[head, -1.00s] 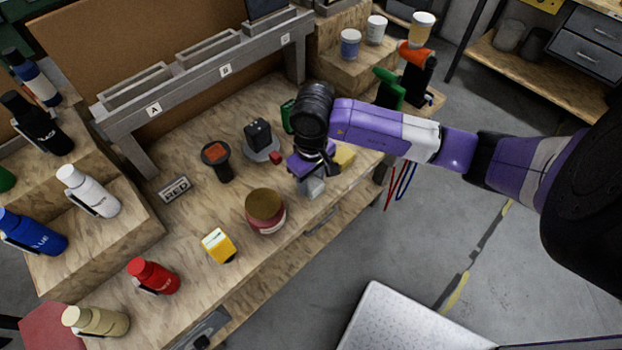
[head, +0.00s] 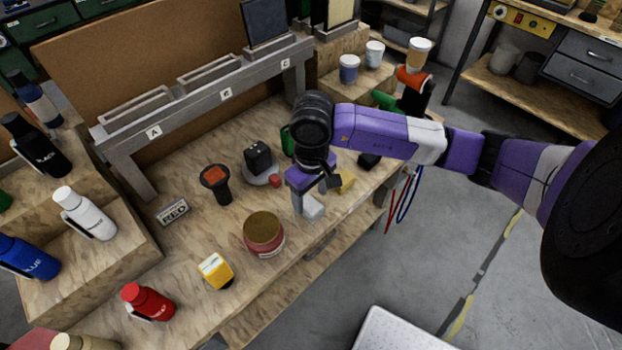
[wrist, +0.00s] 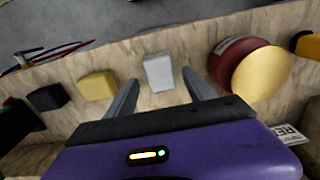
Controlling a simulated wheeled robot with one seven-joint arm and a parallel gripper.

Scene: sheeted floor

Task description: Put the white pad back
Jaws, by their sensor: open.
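The white pad (head: 313,209), a small pale block, lies on the wooden workbench (head: 190,250) near its front edge. It also shows in the wrist view (wrist: 158,72), ahead of and between my two fingers. My gripper (head: 312,198) points down over the bench close to the pad. Its fingers are apart and hold nothing. In the wrist view my gripper (wrist: 161,79) has one finger on each side of the pad's line, with a gap to both. I cannot tell the exact height above the pad.
A yellow block (wrist: 98,86) and a dark block (wrist: 47,97) lie left of the pad in the wrist view. A red jar with a gold lid (wrist: 255,70) stands to its right. A grey rack (head: 225,95) labelled A, B, C stands behind. Red and blue cords hang at the bench end.

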